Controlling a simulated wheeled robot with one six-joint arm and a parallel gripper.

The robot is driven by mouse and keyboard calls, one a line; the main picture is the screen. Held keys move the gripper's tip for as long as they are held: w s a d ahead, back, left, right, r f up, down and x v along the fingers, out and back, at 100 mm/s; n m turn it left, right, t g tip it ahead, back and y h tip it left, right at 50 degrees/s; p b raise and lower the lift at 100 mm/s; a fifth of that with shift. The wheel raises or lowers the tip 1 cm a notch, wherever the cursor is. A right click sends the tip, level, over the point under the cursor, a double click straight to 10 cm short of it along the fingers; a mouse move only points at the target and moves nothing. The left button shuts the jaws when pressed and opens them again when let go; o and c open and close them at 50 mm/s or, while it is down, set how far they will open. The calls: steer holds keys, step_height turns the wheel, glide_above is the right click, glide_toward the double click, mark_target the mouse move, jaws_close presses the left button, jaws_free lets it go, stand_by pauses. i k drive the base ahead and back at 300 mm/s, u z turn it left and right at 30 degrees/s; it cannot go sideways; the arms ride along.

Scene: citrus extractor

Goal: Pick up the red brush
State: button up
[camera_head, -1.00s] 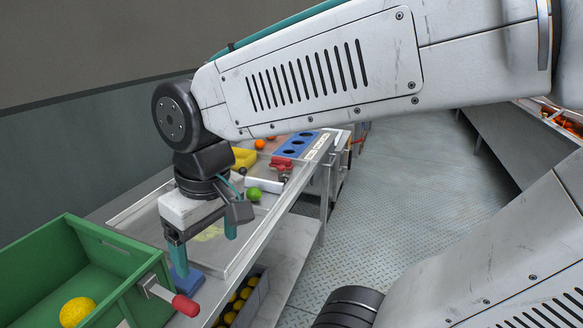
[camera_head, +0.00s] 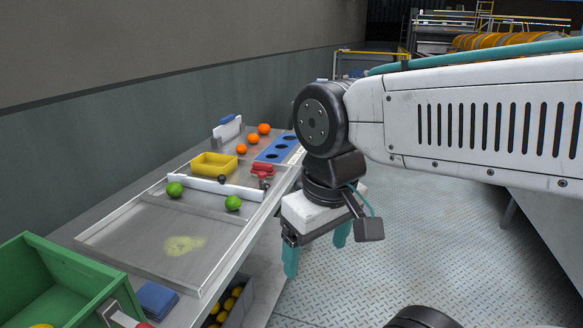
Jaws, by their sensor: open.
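A small red object (camera_head: 263,169), which looks like the red brush, lies on the far right part of the table, between the yellow tray and my arm. It is too small to make out its bristles. My gripper (camera_head: 316,249) has two teal fingers apart with nothing between them. It hangs pointing down, off the right edge of the table, over the floor side. It is nearer to the camera than the red object and apart from it.
A yellow tray (camera_head: 214,165), a blue holed block (camera_head: 276,149) and several oranges stand at the back. Two green limes (camera_head: 174,189) lie by a white bar (camera_head: 210,186). A green bin (camera_head: 62,272) and blue cloth (camera_head: 156,298) are in front. The floor (camera_head: 420,220) is clear.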

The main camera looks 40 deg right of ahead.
mark_target(257, 166)
steer(key=z, duration=1.55)
steer(key=k, duration=0.7)
steer(key=u, duration=0.85)
steer(key=i, duration=1)
